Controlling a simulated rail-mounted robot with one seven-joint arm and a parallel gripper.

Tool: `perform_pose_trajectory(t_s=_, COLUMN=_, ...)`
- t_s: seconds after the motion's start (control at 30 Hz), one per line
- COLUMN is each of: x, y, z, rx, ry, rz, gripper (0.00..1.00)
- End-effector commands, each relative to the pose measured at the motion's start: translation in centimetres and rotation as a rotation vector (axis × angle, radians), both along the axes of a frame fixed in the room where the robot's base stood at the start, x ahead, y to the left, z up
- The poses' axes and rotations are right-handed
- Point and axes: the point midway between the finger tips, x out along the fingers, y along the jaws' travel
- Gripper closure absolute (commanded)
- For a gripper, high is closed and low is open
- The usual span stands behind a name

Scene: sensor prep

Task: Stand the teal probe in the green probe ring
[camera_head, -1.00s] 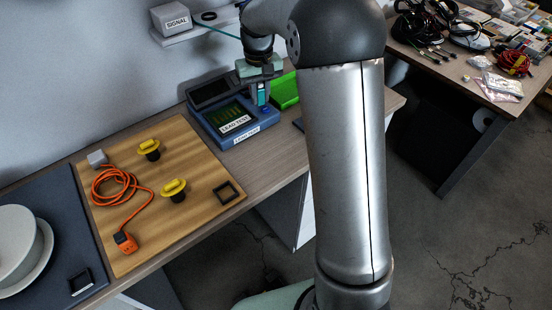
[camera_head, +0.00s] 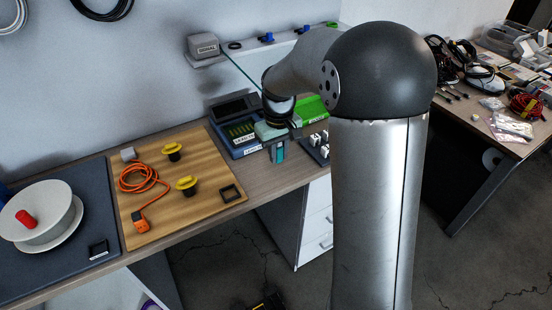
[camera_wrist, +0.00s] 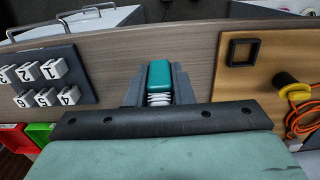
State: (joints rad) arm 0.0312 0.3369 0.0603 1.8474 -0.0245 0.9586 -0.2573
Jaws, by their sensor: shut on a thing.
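The teal probe (camera_head: 278,154) is in my gripper (camera_head: 277,147), held above the table's front edge, right of the blue lead tester. In the wrist view the teal probe (camera_wrist: 159,74) shows a rounded teal body with a white ribbed part, between the two dark fingers of my gripper (camera_wrist: 159,88). The fingers are shut on it. A small green thing (camera_head: 332,24) sits at the far right of the wall shelf, partly hidden by my arm; I cannot tell its exact shape, but it may be the green probe ring.
The shelf (camera_head: 300,40) also bears blue pieces (camera_head: 266,38) and a dark ring (camera_head: 234,45). The blue tester (camera_head: 240,148), a green bin (camera_head: 312,108) and a board of numbered blocks (camera_wrist: 50,92) are near. A wooden board (camera_head: 150,205) holds yellow-topped knobs and orange cable.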

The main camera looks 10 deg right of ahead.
Motion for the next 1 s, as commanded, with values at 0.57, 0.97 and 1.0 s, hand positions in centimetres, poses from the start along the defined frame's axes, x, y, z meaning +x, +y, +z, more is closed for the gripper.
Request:
perform_pose_trajectory(t_s=0.57, x=6.6, y=-0.9, z=-6.7, rx=-0.001, ry=0.002, rz=-0.001, gripper=1.00)
perform_pose_trajectory(t_s=0.97, x=6.8, y=-0.9, z=-9.8, rx=-0.001, ry=-0.001, rz=-0.001, gripper=1.00)
perform_pose_trajectory(t_s=1.0, x=6.8, y=-0.9, z=-9.8, rx=0.000, ry=-0.001, rz=-0.001, gripper=1.00)
